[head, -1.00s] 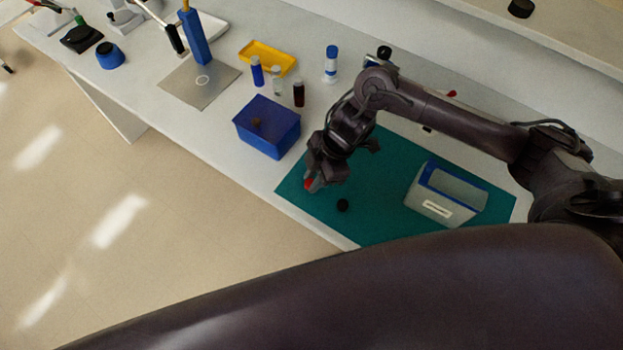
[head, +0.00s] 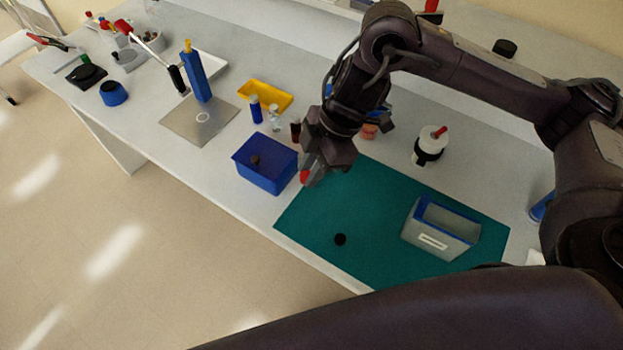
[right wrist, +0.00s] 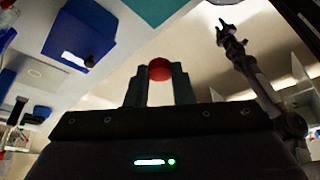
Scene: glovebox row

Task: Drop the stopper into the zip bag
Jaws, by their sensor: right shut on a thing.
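My right gripper (head: 306,176) is shut on a small red stopper (head: 304,176), held in the air near the left corner of the teal mat. In the right wrist view the red stopper (right wrist: 160,69) sits between the two fingertips. The grey, blue-edged zip bag (head: 423,244) with a white label stands open on the right part of the mat, apart from the gripper. My left gripper (right wrist: 231,36) shows small in the right wrist view, away from the stopper; its jaws are too small to judge. It is not seen in the head view.
A blue box (head: 265,175) with a dark knob stands just left of the right gripper. A small black round piece (head: 340,239) lies on the teal mat (head: 375,215). Vials, a yellow tray (head: 265,96) and a white-and-black container (head: 430,146) stand behind.

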